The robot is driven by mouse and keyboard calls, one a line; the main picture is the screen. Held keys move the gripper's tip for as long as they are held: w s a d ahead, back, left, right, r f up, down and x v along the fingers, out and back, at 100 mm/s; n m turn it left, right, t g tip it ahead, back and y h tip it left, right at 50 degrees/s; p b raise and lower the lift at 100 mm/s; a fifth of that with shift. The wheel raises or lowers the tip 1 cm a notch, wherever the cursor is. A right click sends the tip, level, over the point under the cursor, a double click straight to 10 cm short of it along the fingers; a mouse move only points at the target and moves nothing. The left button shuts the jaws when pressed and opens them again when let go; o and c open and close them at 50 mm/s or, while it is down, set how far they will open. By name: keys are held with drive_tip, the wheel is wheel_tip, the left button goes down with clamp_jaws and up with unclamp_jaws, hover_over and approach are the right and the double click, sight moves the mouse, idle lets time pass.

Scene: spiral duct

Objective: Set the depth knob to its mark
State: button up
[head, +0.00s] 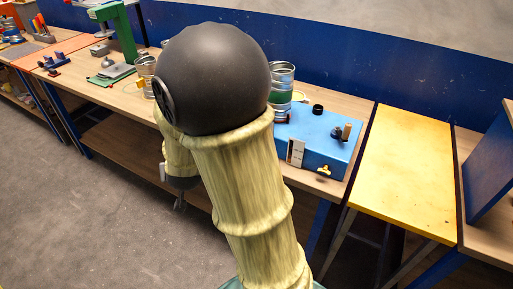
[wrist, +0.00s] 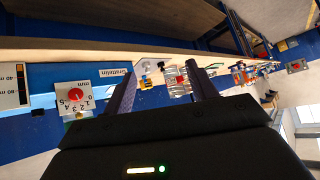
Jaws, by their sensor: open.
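In the wrist view a red knob (wrist: 75,95) sits on a white dial plate (wrist: 88,104) with numbers and "mm", on a blue face. The picture is too small to tell where the knob points or which mark is meant. My gripper (wrist: 160,70) is open, its two dark fingers apart with nothing held between them. The knob lies left of the fingers, apart from them. My gripper (head: 180,203) hangs low in front of the bench, partly hidden by my arm.
A white scale plate (head: 296,152) is on the blue box. A yellow-topped table (head: 405,170) is at the right. A green stand (head: 122,35) is farther left. The grey floor (head: 80,200) before the bench is clear.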

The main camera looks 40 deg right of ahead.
drive_tip(key=w+d+f+m+t+h+b, duration=0.1)
drive_tip(key=w+d+f+m+h+b, duration=0.25)
drive_tip(key=d+f+h+b, duration=0.3)
drive_tip(key=s+d+m+g+h+b, duration=0.3)
drive_tip(key=s+d+m+h+b, duration=0.1)
drive_tip(key=d+h, duration=0.3)
drive_tip(key=shift+s+d+f+h+b, duration=0.2)
drive_tip(key=shift+s+f+h+b, duration=0.15)
drive_tip(key=shift+s+f+b, duration=0.15)
drive_tip(key=shift+w+d, duration=0.1)
drive_tip(key=shift+w, duration=0.05)
drive_tip(key=p+x, duration=0.1)
drive_tip(key=x, duration=1.6)
drive_tip(key=shift+p, duration=0.4)
drive_tip(key=shift+d, duration=0.1)
drive_tip(key=c, duration=1)
